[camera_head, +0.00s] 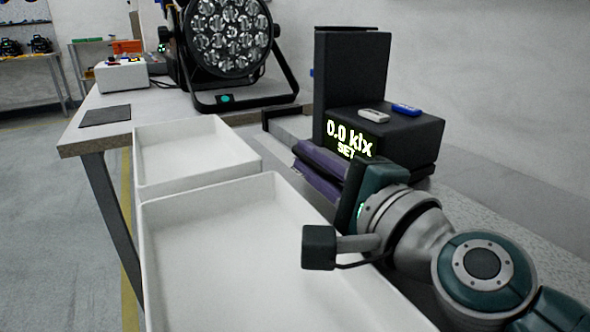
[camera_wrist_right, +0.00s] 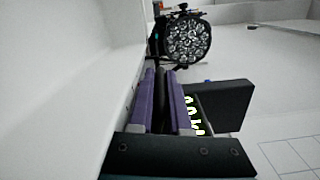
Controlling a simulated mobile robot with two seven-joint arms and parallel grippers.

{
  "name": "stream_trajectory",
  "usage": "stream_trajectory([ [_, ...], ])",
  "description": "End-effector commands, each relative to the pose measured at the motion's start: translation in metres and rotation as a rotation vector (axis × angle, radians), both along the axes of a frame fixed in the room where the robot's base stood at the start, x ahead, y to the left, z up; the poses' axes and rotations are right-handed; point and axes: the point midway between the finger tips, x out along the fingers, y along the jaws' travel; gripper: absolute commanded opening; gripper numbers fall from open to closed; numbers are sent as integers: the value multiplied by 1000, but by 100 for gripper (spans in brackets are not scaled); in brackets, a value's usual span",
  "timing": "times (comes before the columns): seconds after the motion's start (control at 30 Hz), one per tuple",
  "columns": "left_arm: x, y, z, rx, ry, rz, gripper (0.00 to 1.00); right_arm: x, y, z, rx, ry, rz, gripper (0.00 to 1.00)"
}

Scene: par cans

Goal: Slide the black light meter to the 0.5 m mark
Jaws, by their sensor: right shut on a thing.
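The black light meter (camera_head: 352,75) stands on the table right of centre in the head view, with a tall upright panel and a lower block. Its lit display reads "0.0 klx SET". It also shows in the right wrist view (camera_wrist_right: 222,103), turned sideways. My right gripper (camera_head: 308,160), with purple fingers, is at the meter's near left side. In the right wrist view its fingers (camera_wrist_right: 161,88) are shut on a narrow black part between them, seemingly belonging to the meter. I cannot make out a 0.5 m mark. My left gripper is not in view.
A par can lamp (camera_head: 228,38) with many lenses stands beyond the meter on its black bracket (camera_head: 245,100). Two empty white trays (camera_head: 190,187) (camera_head: 160,262) lie to the left.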

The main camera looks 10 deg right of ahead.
Motion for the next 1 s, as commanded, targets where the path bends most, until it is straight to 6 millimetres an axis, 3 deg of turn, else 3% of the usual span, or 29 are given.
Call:
stream_trajectory([
  [0.3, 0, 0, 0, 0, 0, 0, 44, 3, 1, 1, -1, -1, 0, 0],
  [0.33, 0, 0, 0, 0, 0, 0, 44, 3, 1, 1, -1, -1, 0, 17],
  [0.6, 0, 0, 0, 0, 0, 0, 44, 2, 1, 1, 0, 0, 1, 45],
  [0.87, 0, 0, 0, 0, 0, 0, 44, 0, 0, 0, 0, 1, 0, 45],
  [1.0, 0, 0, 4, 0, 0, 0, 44, -14, -5, 0, -2, 3, 1, 45],
])
